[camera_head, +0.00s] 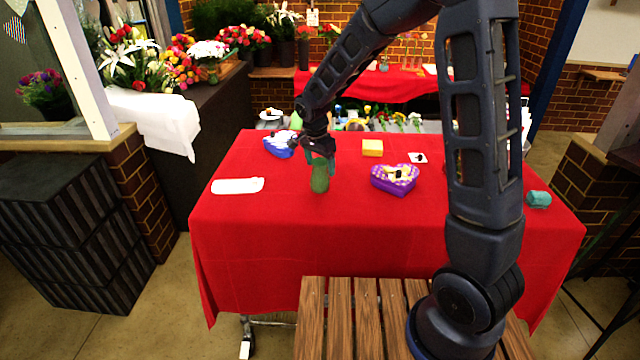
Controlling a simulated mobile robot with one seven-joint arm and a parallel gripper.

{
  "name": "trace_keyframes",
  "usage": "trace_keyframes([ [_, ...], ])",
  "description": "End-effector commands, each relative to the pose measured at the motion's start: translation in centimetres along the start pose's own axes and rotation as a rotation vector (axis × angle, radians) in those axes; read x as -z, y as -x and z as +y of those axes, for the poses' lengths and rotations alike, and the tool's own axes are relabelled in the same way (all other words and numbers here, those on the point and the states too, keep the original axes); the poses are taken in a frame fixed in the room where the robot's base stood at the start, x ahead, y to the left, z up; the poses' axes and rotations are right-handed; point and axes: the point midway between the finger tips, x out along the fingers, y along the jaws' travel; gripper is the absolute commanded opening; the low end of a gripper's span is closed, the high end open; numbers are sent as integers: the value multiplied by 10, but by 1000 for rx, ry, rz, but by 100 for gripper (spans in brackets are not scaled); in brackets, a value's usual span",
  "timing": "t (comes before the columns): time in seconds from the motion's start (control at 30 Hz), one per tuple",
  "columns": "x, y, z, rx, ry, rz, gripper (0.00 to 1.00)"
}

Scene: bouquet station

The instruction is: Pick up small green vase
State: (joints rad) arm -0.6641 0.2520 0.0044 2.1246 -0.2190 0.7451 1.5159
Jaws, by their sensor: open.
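A small green vase (320,182) stands upright on the red-covered table (300,232), left of the table's middle. My gripper (319,160) points down right over the vase's top. Its fingers appear to lie on either side of the upper part of the vase. The gripper is open. Whether a finger touches the vase cannot be told at this size.
A white folded cloth (237,186) lies to the left. A blue container (279,144) stands behind left. A yellow block (372,148), a purple heart-shaped box (394,179) and a teal cylinder (538,199) are to the right. The table's front is clear.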

Motion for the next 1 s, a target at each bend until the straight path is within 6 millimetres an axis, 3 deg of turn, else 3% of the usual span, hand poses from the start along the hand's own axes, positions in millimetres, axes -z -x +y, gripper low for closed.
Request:
trace_keyframes([
  [0.13, 0, 0, 0, 0, 0, 0, 74],
  [0.5, 0, 1, 0, 0, 0, 0, 1],
  [0.83, 1, 3, 0, 2, 0, 0, 0],
  [1.0, 3, 18, -1, 5, -1, 1, 0],
])
